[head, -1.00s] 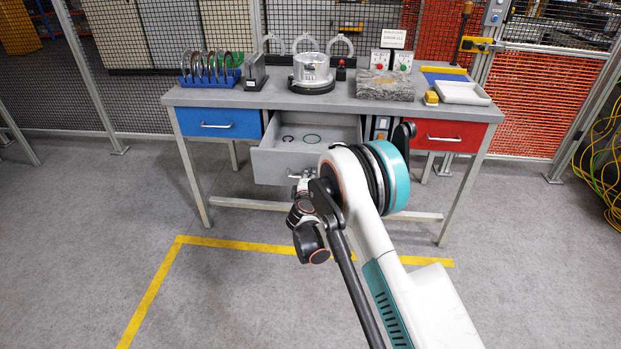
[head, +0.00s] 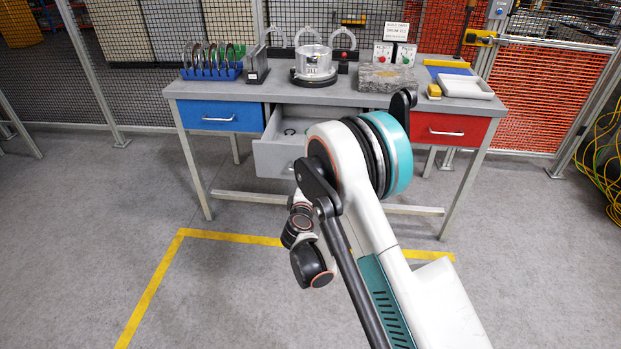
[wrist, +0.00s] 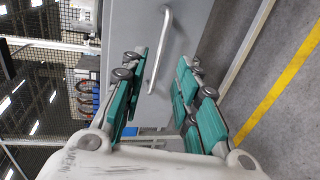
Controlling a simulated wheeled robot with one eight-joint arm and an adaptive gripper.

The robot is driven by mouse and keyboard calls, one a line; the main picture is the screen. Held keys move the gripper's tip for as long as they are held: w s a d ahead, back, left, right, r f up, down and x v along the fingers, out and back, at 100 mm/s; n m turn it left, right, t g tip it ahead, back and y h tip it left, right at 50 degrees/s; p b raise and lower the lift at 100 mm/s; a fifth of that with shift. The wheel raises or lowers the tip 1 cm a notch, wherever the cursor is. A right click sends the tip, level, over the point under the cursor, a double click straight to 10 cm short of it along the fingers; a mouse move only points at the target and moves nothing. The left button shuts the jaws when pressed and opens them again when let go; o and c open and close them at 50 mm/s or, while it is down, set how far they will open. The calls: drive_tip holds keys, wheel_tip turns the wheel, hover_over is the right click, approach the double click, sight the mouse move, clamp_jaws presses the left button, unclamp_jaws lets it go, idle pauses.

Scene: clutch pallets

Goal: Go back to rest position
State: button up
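My arm is bent in front of the workbench in the head view. Its wrist housing (head: 312,265) hangs low, left of the elbow, and my gripper is hidden there. In the wrist view my gripper (wrist: 163,62) is open, its teal-padded fingers apart with nothing held. The metal handle (wrist: 161,45) of the grey drawer front (wrist: 188,25) shows between the fingers, seemingly beyond them. The grey drawer (head: 280,157) is pulled out under the bench, partly hidden by my arm; dark rings lie in it.
The workbench (head: 235,91) carries a ring rack (head: 212,70), a clear-and-metal cylinder (head: 314,65), a stone block (head: 385,80) and a white tray (head: 465,87). Blue (head: 220,117) and red (head: 450,130) drawers are shut. Floor in front, with yellow tape (head: 150,292), is clear.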

drive_tip(key=shift+v, duration=0.85)
